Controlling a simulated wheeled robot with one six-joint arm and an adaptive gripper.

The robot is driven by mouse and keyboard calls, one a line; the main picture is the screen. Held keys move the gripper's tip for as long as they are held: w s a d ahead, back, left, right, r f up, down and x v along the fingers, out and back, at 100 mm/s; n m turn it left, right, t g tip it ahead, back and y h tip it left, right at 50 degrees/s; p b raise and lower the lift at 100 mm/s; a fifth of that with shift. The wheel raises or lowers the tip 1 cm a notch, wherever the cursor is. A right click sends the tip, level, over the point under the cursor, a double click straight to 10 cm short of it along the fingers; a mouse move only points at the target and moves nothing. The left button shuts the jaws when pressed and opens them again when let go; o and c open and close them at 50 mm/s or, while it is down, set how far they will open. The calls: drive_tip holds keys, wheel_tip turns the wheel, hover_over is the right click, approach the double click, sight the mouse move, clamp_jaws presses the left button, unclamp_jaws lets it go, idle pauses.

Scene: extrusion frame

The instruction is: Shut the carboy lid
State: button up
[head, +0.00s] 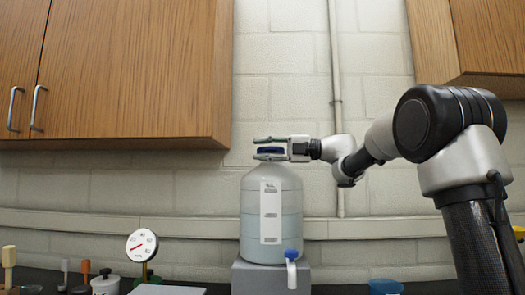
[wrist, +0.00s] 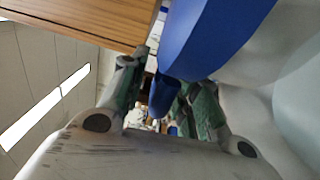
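The carboy (head: 287,210) is a pale translucent container with a white label, standing upright in the middle of the head view. Its blue lid (head: 270,150) shows at the mouth, between the fingers of my gripper (head: 258,148). My gripper reaches in from the right, one finger above the lid and one below. The fingers are apart, and I see no firm grip on the lid. In the wrist view the blue lid (wrist: 215,35) fills the upper middle, and a blue part hangs between the fingertips (wrist: 160,90). The carboy's mouth is hidden behind the lower finger in the head view.
The carboy stands on a grey block (head: 250,280) and has a blue-handled spigot (head: 292,268) in front. A wooden cabinet (head: 120,70) hangs at the upper left, another (head: 490,40) at the upper right. A dial gauge (head: 142,246) and a lidded jar (head: 105,285) stand left.

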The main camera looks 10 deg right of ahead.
drive_tip(key=shift+d, duration=0.1)
drive_tip(key=s+d, duration=0.2)
drive_tip(key=d, duration=0.9)
drive_tip(key=shift+s+d, duration=0.2)
drive_tip(key=shift+d, duration=0.1)
